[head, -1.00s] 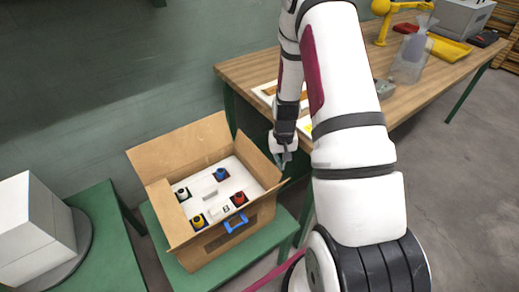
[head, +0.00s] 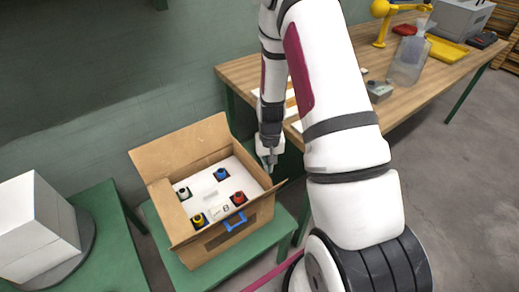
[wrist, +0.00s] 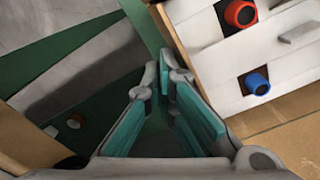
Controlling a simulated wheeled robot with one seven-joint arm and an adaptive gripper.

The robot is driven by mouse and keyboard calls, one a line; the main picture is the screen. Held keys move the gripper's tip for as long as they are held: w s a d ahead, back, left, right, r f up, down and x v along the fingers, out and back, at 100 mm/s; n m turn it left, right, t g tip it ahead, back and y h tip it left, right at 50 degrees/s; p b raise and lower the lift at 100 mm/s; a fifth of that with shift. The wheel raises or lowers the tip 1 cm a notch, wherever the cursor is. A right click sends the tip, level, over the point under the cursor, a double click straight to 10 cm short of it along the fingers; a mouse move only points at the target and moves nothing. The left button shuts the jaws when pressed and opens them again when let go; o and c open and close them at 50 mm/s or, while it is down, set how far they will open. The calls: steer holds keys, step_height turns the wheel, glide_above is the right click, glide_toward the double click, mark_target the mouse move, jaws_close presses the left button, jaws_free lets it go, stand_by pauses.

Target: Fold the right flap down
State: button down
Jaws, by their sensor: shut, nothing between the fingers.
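An open cardboard box (head: 262,214) stands with its flaps raised or splayed. The right flap (head: 246,152) is a narrow brown strip standing up along the box's right side, partly hidden by my gripper. My gripper (head: 270,168) is shut and empty, pointing down at the right flap's upper edge; I cannot tell whether it touches. In the wrist view, my gripper's teal fingers (wrist: 165,72) come together beside the box's brown edge (wrist: 166,22), with the white insert (wrist: 225,65) to the right.
The insert holds a red cap (head: 238,198), blue cap (head: 221,174) and others. The box sits on a green table (head: 210,275). A wooden bench (head: 400,85) stands behind at right, close to my arm. A white block (head: 35,225) is at left.

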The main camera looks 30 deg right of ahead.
steer(key=shift+a+r, duration=0.35)
steer(key=shift+a, duration=0.5)
steer(key=shift+s+a+f, duration=0.1)
steer(key=shift+a+f, duration=0.2)
steer(key=shift+a, duration=0.4)
steer(key=shift+w+a+f, duration=0.1)
steer(key=shift+a+f, duration=0.2)
steer(key=shift+a, duration=0.45)
steer(key=shift+s+a+f, duration=0.1)
steer(key=shift+a+f, duration=0.2)
steer(key=shift+a, duration=0.4)
